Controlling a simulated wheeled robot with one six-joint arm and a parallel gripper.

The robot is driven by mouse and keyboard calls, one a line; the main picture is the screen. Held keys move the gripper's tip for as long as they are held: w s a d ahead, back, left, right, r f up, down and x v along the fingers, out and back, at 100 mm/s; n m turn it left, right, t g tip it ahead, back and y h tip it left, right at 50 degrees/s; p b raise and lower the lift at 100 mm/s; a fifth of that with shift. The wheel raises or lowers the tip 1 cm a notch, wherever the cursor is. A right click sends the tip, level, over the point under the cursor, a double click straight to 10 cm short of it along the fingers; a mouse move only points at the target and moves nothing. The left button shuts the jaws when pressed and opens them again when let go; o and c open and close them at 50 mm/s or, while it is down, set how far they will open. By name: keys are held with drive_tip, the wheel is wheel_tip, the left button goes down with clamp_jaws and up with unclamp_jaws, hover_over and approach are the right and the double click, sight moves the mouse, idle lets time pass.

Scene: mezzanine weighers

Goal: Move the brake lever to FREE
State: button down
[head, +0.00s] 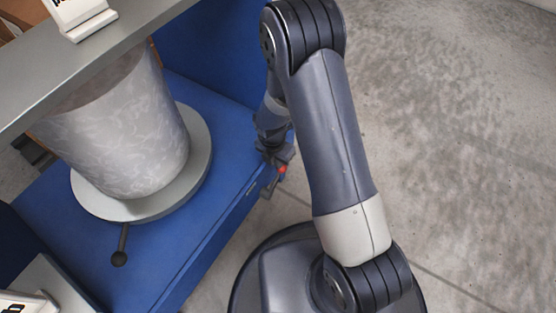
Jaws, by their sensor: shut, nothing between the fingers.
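A dark lever with a round black knob (119,258) sticks out from under the pale round plate (88,200), pointing toward the lower edge of the picture; it looks like the brake lever. No FREE marking can be read. My gripper (270,187) is shut and empty, pointing down beside the right edge of the blue base, well to the right of the lever and apart from it. A small red patch shows at the gripper. My arm hides part of the area behind it.
A grey mottled bucket-like vessel (125,135) stands on the round plate. The blue base (190,235) carries them. A grey beam (70,75) crosses above at upper left. A white labelled block (30,300) sits at lower left. Concrete floor (460,130) at right is clear.

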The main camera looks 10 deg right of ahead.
wheel_tip(320, 180, up, 13)
drive_tip(key=a+p, duration=0.1)
drive_tip(key=p, duration=0.5)
drive_tip(key=shift+w+a, duration=0.2)
drive_tip(key=shift+f, duration=0.25)
drive_tip(key=f+b, duration=0.2)
drive_tip(key=f, duration=0.2)
drive_tip(key=d+f+b, duration=0.1)
drive_tip(key=f+b, duration=0.1)
drive_tip(key=f, duration=0.2)
drive_tip(key=f+b, duration=0.3)
drive_tip(key=f, duration=0.2)
drive_tip(key=shift+s+d, duration=0.15)
drive_tip(key=shift+d, duration=0.15)
drive_tip(key=shift+s+a+r, duration=0.35)
drive_tip(key=shift+s+r, duration=0.05)
